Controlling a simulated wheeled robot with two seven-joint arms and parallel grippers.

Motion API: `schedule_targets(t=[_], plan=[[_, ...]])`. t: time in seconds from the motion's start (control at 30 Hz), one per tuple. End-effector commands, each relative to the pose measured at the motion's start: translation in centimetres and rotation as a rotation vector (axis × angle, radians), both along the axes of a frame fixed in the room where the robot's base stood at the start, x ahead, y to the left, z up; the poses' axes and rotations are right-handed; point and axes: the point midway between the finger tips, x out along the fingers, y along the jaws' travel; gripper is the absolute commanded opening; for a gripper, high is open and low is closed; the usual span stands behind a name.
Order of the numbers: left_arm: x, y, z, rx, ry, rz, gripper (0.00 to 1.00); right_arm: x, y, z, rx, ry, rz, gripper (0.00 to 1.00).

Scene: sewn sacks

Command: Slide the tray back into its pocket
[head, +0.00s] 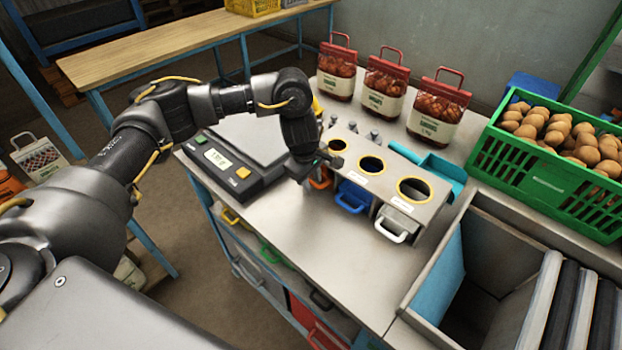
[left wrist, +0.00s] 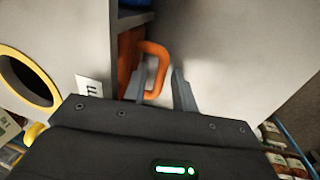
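A grey sorting block (head: 350,166) with three round holes stands on the steel counter. Its front pockets hold trays with an orange handle (head: 320,183), a blue handle (head: 353,200) and a white handle (head: 391,229). My left gripper (left wrist: 160,88) is at the orange-handled tray (left wrist: 128,58), at the block's left end. Its fingers are apart, with the orange handle (left wrist: 156,68) between them. A gap shows between the handle and the right finger. In the head view my wrist hides part of this tray, so how far it sticks out is unclear. My right gripper is out of view.
A scale (head: 240,157) stands close left of the block. A teal scoop (head: 440,172) and red-topped sacks (head: 384,88) are behind it. A green crate (head: 545,178) of potatoes and an open bin (head: 450,268) are right. The counter front is clear.

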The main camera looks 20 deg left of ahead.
Motion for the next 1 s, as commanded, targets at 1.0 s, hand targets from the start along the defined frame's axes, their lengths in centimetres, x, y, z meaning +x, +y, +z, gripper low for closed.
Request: schedule_targets(t=[1.0], plan=[[-0.6, 0.6, 7.9, 0.000, 0.000, 0.002, 0.35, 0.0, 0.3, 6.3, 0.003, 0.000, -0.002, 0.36]])
